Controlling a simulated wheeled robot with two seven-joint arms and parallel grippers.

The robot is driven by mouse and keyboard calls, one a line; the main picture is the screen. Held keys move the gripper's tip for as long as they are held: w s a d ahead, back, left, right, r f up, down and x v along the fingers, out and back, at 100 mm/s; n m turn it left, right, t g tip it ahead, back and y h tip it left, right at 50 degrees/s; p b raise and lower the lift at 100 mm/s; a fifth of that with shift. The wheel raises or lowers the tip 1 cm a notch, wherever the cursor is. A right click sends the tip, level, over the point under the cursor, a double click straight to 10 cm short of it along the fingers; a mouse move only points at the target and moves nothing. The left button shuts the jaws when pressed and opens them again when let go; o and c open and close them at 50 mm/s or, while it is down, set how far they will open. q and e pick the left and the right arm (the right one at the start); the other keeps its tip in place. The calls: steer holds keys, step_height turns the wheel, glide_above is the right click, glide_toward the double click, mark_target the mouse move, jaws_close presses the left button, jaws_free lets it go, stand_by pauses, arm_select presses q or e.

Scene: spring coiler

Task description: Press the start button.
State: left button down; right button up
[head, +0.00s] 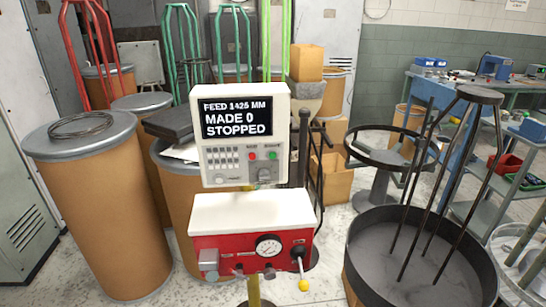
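A pale control box (240,135) stands upright in the middle of the head view. Its black screen (236,117) reads "FEED 1425 MM", "MADE 0" and "STOPPED". Below the screen, at the right, sit a small red button (252,157) and a small green button (273,156) side by side. The tiny labels above them are too blurred to read surely; the one over the green button looks like "START". Neither of my grippers is in view.
A red unit (220,254) with a white top, a gauge (268,247) and a yellow-tipped lever (303,284) stands below the box. Brown drums (103,210) stand left and behind. A wide dark round pan (370,290) with upright rods is at right.

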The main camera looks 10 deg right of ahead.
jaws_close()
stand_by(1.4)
